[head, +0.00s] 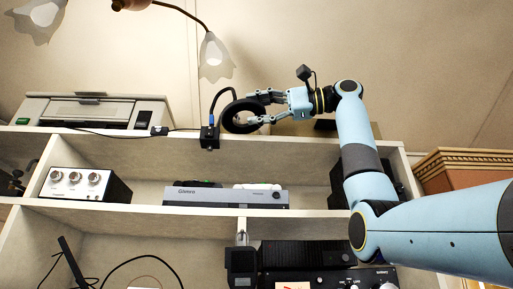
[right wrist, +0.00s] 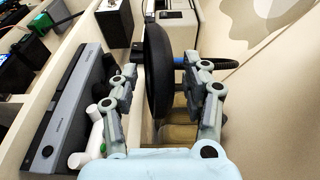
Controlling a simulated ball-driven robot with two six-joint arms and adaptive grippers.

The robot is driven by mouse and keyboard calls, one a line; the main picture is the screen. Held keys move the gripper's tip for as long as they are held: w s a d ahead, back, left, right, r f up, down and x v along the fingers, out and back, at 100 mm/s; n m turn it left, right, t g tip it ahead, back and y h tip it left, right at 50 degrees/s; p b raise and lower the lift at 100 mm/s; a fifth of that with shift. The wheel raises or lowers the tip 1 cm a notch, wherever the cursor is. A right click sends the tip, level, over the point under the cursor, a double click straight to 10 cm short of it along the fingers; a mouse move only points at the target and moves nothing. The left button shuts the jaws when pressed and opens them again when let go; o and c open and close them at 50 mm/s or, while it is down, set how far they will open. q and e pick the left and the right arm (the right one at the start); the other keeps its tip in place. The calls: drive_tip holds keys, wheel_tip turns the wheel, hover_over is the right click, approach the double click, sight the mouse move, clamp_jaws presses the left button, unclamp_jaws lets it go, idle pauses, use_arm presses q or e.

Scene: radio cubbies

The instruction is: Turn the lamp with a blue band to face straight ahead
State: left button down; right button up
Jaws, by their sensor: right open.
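The lamp with a blue band has a round black ring-shaped head (head: 228,117) on a thin curved neck, clamped by a black base (head: 209,138) to the upper shelf edge. Its blue band (head: 212,119) is low on the neck. My right gripper (head: 256,108) is open at the lamp head. In the right wrist view the black head (right wrist: 158,70) stands edge-on between the two spread fingers of the gripper (right wrist: 165,88). A gap shows on each side there; contact at the fingertips cannot be told. My left gripper is not in view.
A silver printer-like device (head: 95,111) stands on the top at left. A grey flat unit (head: 225,197) and a box with knobs (head: 80,184) are on the shelf below. A white-shaded ceiling lamp (head: 215,58) hangs above.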

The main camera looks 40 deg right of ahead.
drive_tip(key=shift+a, duration=0.2)
drive_tip(key=shift+c, duration=0.4)
clamp_jaws()
